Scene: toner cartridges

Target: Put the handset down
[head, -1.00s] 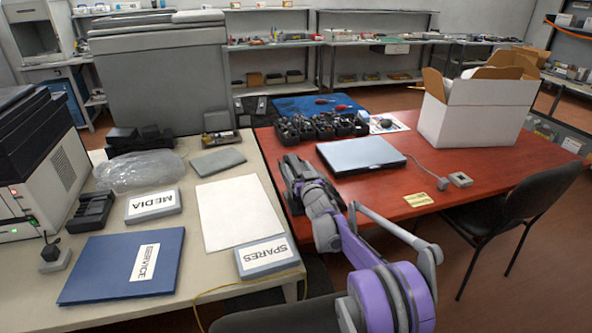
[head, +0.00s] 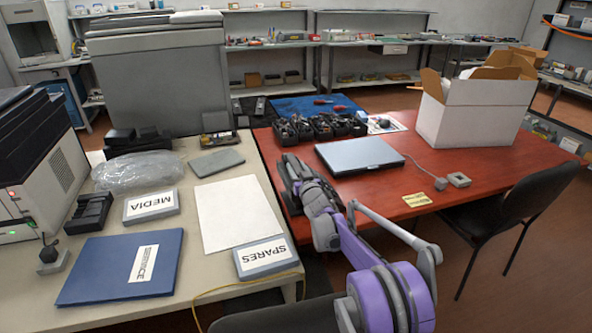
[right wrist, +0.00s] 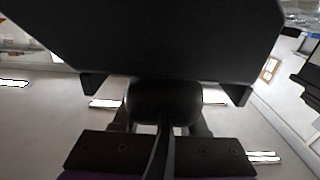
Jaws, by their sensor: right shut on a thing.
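In the head view the handset cannot be made out apart from the gripper. My left gripper is not in view.
A chair (head: 515,205) stands at right.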

